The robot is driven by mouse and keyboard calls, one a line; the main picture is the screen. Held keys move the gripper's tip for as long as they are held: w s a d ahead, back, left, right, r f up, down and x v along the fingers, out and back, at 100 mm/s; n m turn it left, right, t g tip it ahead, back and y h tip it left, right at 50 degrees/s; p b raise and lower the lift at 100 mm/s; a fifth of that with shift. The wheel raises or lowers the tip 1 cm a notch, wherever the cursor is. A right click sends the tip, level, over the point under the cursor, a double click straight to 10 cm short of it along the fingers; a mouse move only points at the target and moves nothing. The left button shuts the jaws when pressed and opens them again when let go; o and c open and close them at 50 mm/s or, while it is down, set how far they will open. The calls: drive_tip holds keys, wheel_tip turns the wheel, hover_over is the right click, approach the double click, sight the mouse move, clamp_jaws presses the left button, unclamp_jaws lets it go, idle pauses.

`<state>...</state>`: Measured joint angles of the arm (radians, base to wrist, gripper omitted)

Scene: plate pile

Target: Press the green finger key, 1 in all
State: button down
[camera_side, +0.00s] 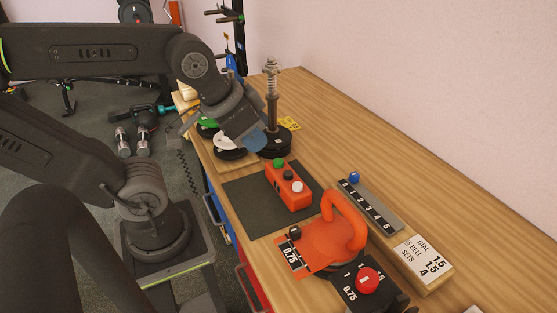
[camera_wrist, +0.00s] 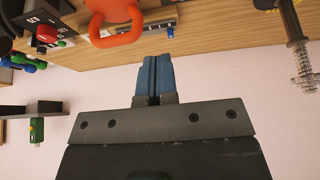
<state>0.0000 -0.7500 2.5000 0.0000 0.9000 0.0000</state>
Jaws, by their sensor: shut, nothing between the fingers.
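The orange key box (camera_side: 291,193) lies on a dark mat (camera_side: 245,205) in the side view. Its green key (camera_side: 278,163) is at the far end, with a black key (camera_side: 288,175) in the middle and a white key (camera_side: 297,187) nearer. My gripper (camera_side: 258,141) is shut and empty, its blue fingers just beyond and left of the green key in the picture, apart from it. The fingers also show pressed together in the wrist view (camera_wrist: 155,76), tilted toward the wall. I cannot pick out the green key for certain in the wrist view.
Beyond my gripper stand black weight plates and a spring-topped post (camera_side: 271,95). Nearer are an orange kettlebell (camera_side: 345,220), a slider strip with a blue knob (camera_side: 354,177), a red dial (camera_side: 368,280) and a sign block (camera_side: 424,258).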

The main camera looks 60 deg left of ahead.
drive_tip(key=shift+a, duration=0.1)
idle(0.5)
drive_tip(key=m+t+h, duration=0.3)
drive_tip(key=m+h, duration=0.1)
drive_tip(key=m, duration=1)
hover_over(278, 162)
wheel_tip(278, 162, down, 7)
drive_tip(key=shift+f, duration=0.2)
drive_tip(key=shift+f, duration=0.15)
drive_tip(key=shift+f, duration=4.25)
